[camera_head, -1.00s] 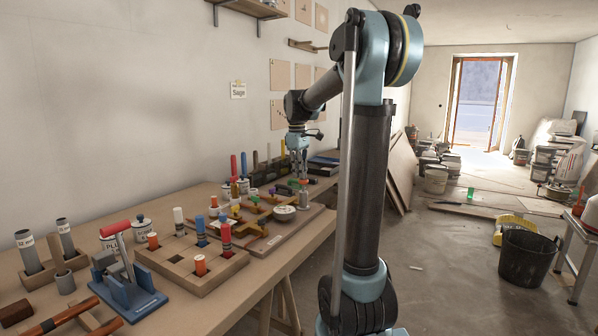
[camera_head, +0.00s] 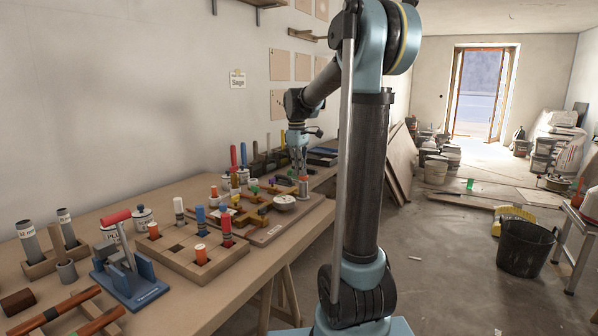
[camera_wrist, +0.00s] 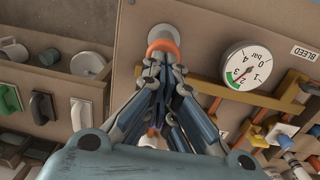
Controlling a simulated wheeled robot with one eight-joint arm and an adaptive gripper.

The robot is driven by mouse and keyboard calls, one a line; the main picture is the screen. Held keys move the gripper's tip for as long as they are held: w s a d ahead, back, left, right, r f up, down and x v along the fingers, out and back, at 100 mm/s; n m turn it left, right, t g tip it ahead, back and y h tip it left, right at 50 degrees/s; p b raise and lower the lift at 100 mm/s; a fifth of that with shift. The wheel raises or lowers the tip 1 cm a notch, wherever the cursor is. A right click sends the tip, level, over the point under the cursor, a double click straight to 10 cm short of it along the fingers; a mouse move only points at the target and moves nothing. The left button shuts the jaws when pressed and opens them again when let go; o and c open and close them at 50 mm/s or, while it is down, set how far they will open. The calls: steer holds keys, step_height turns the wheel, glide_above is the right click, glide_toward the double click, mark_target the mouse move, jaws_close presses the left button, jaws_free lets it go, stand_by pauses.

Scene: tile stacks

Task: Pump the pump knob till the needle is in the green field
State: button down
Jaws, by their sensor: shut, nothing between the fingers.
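The pump knob (camera_wrist: 163,40) has a grey top with an orange collar and stands on the wooden board (camera_wrist: 205,20). In the head view the knob (camera_head: 304,180) is at the board's far right end. My gripper (camera_wrist: 160,62) is shut and empty, its fingertips right at the knob's orange collar; I cannot tell whether they touch. In the head view my gripper (camera_head: 299,170) is close beside or above the knob. The white round gauge (camera_wrist: 248,66) reads 0 to 4 bar, with a green field near 2 to 3. The needle seems to point toward the green field, but is too small to be sure.
Orange-brown pipes with coloured valves (camera_wrist: 290,88) run beside the gauge. A peg block with coloured cylinders (camera_head: 190,255) and a blue press with a red handle (camera_head: 125,275) stand nearer on the bench.

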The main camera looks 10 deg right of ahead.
step_height(320, 180, up, 14)
steer(key=shift+a, duration=0.35)
steer(key=shift+s+f, duration=0.1)
steer(key=shift+f, duration=0.05)
stand_by(1.1)
steer(key=s+d+f+m, duration=0.2)
steer(key=s+f+m, duration=0.1)
steer(key=s+f, duration=0.7)
steer(key=s+d+f+m+t, duration=0.1)
steer(key=s+d+f+m, duration=0.1)
steer(key=s+f, duration=0.8)
steer(key=s+d+f+m+t, duration=0.1)
steer(key=s+f+m, duration=0.4)
steer(key=s+f, duration=0.6)
steer(key=s+d, duration=0.1)
steer(key=s, duration=0.2)
steer(key=shift+d+y, duration=0.25)
steer(key=shift+y, duration=0.05)
